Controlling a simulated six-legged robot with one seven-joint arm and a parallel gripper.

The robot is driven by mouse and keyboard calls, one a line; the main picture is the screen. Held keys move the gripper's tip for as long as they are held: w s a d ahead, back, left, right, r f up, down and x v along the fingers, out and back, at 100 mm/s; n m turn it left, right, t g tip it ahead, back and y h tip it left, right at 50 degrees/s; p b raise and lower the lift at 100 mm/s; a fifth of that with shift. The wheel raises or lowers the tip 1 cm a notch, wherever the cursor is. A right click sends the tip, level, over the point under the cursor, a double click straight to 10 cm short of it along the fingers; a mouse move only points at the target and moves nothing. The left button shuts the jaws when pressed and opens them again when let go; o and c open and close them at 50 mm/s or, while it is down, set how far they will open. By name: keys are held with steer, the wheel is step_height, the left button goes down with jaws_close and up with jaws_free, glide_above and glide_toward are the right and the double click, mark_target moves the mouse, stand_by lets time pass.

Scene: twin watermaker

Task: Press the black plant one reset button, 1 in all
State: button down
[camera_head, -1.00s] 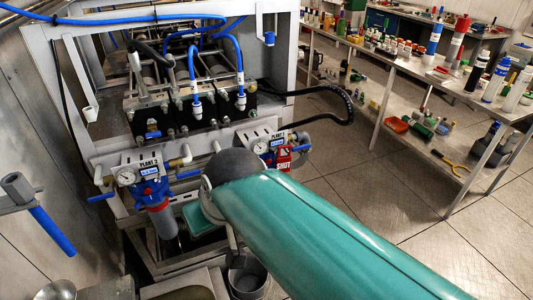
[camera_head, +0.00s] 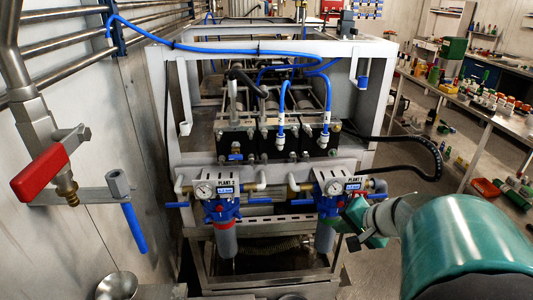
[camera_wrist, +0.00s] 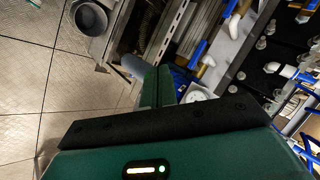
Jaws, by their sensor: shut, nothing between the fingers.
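The plant one unit (camera_head: 337,188) is at the right of the frame front in the head view, with a round gauge, a blue display and a blue filter head. I cannot make out its black reset button; my gripper and arm hide part of this unit. My green gripper (camera_head: 353,213) is in front of the unit's right side, very close to it in the picture; contact cannot be told. In the wrist view the two green fingers (camera_wrist: 157,75) are together and empty, with a white gauge (camera_wrist: 196,96) just beyond them.
The plant two unit (camera_head: 217,190) is to the left, with its own gauge and filter. A red-handled valve (camera_head: 40,172) and a blue lever (camera_head: 133,228) stand at the left wall. A bench (camera_head: 480,112) with bottles is at the right. A grey bucket (camera_wrist: 89,17) is on the floor.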

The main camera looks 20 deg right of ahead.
mark_target(345, 194)
steer(key=s+d+m+t+h, duration=0.1)
steer(key=d+m, duration=0.1)
steer(key=d, duration=0.4)
steer(key=shift+s+f+m, duration=0.3)
steer(key=shift+s+f, duration=0.1)
steer(key=w+d, duration=0.2)
steer(key=w, duration=0.6)
steer(key=shift+w+d, duration=0.2)
stand_by(1.6)
steer(key=shift+w+d, duration=0.1)
steer(key=shift+w, duration=0.3)
